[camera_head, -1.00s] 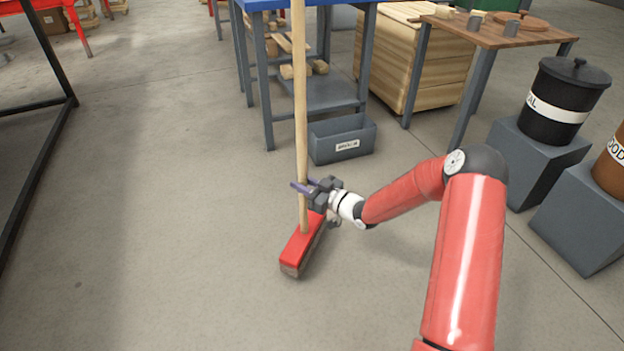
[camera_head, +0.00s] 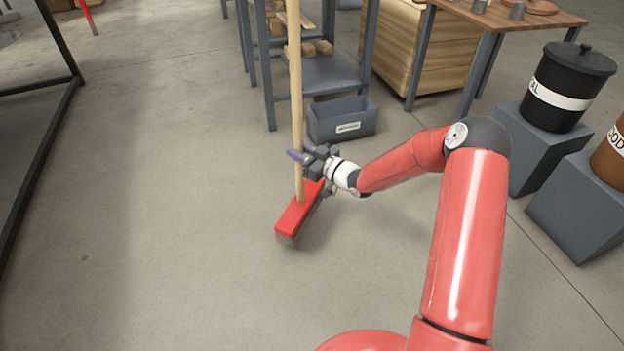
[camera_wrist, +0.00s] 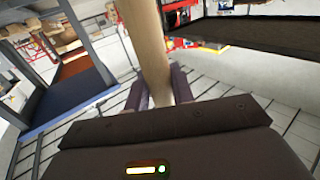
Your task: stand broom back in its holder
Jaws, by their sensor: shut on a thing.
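The broom has a pale wooden handle (camera_head: 296,90) and a red head (camera_head: 299,208) with bristles below. It stands nearly upright, head down, close to the floor; I cannot tell if the bristles touch it. My gripper (camera_head: 300,156) is shut on the handle a little above the head. In the wrist view the handle (camera_wrist: 147,45) runs between the two purple fingers (camera_wrist: 160,88). The top of the handle is out of frame. I cannot identify the broom's holder in either view.
A grey bin (camera_head: 342,119) sits on the floor by a steel-legged workbench (camera_head: 267,85). A wooden crate (camera_head: 412,50) and a brown-topped table (camera_head: 510,14) stand behind. A black drum (camera_head: 567,85) stands on a grey block at right. A black frame (camera_head: 76,80) is at left. Floor between is clear.

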